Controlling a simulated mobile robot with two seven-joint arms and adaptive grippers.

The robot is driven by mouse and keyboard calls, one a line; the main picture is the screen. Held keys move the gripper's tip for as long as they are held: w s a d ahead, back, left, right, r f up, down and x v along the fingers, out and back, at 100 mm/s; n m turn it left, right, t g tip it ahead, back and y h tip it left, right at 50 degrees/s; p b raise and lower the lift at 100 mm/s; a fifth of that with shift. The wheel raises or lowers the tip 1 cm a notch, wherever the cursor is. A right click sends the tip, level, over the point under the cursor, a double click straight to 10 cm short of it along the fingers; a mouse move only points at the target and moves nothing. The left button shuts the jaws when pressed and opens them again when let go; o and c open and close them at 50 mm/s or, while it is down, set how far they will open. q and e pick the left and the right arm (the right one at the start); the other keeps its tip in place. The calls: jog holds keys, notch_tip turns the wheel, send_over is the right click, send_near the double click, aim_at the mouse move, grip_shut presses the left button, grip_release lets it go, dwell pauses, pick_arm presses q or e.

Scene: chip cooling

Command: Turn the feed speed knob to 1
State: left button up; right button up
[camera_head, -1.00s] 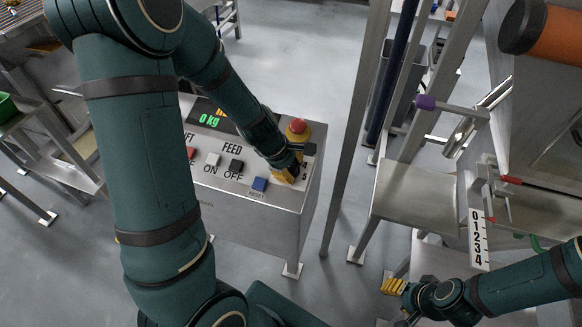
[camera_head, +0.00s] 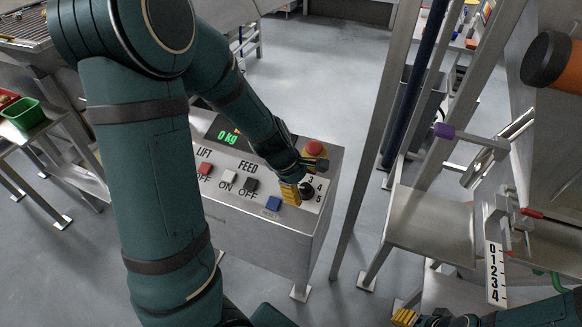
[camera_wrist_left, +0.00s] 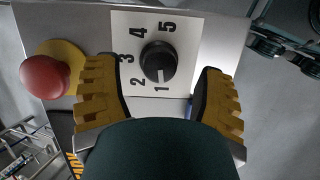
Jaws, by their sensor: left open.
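The feed speed knob (camera_head: 306,190) is black and round, on a white plate numbered 1 to 5 at the right end of the steel control panel (camera_head: 245,207). In the left wrist view the knob (camera_wrist_left: 158,62) shows clearly, and its white mark points at the 1. My left gripper (camera_head: 303,178) is open at the knob. In the wrist view its yellow-padded fingers (camera_wrist_left: 156,78) stand on either side of the knob, apart from it. My right gripper (camera_head: 406,318) is at the bottom edge, mostly cut off.
A red emergency button (camera_head: 314,148) on a yellow base stands close beside the plate; it also shows in the wrist view (camera_wrist_left: 45,76). A blue button (camera_head: 273,203) and the feed buttons (camera_head: 250,185) lie left of the knob. A steel post (camera_head: 377,150) rises to the right.

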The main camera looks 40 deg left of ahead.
pick_arm(q)
jog(key=v, duration=0.9)
dwell(0.5)
